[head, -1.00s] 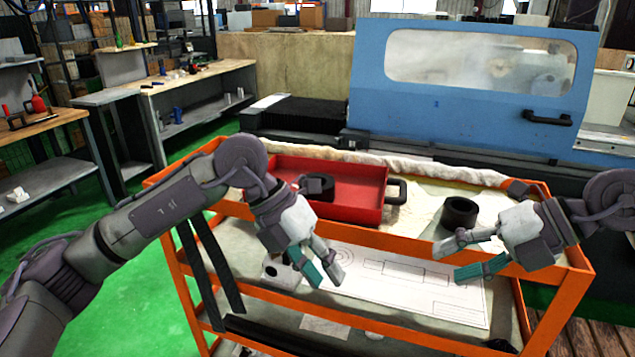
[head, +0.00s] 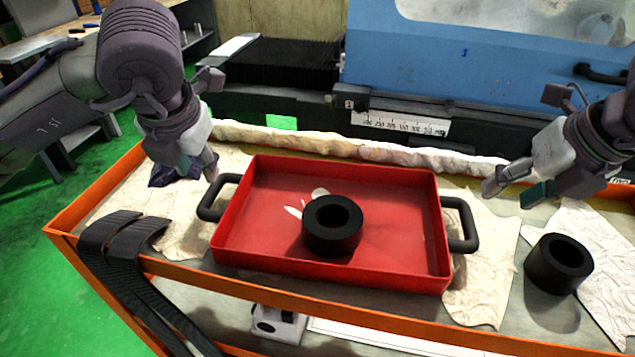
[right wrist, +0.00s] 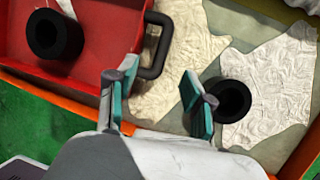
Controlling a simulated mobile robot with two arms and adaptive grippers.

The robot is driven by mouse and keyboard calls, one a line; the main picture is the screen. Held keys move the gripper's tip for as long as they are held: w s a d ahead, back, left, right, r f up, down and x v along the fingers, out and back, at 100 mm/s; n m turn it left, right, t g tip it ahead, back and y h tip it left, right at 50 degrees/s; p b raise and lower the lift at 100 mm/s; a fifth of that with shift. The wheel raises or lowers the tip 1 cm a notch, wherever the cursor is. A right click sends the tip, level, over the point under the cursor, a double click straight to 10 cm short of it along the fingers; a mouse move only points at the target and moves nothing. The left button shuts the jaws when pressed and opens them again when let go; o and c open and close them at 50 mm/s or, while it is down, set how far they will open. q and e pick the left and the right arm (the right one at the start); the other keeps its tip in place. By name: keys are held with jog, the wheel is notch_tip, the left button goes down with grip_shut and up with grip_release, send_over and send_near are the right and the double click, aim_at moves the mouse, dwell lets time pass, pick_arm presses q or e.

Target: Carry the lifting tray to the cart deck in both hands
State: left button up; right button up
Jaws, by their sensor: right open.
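The red lifting tray (head: 270,190) lies on the orange cart's top deck (head: 190,258), with a black handle at each end. A black ring (head: 333,226) stands inside it. My left gripper (head: 200,172) is just behind the left handle (head: 215,198); its fingers are partly hidden, so I cannot tell whether they grip anything. My right gripper (head: 516,189) is open and empty, above and to the right of the right handle (head: 466,224). In the right wrist view its spread fingers (right wrist: 155,90) show nothing between them, with the handle (right wrist: 158,46) beyond.
A second black ring (head: 558,264) stands on the deck right of the tray. Black straps (head: 125,240) hang over the cart's left front. A rolled cloth (head: 360,150) lies along the back edge, before the blue grinder (head: 480,60).

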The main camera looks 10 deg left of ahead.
aim_at(208, 194)
pick_arm(q)
jog(key=x, duration=1.3)
jog(key=shift+w+a+r, duration=0.1)
jog(key=shift+w+a, duration=0.1)
pick_arm(e)
jog(key=x, duration=1.3)
jog(key=shift+d+f, duration=0.15)
jog(key=shift+d, duration=0.2)
pick_arm(q)
jog(key=c, duration=0.6)
pick_arm(e)
jog(key=c, duration=0.6)
pick_arm(q)
grip_shut()
pick_arm(e)
grip_shut()
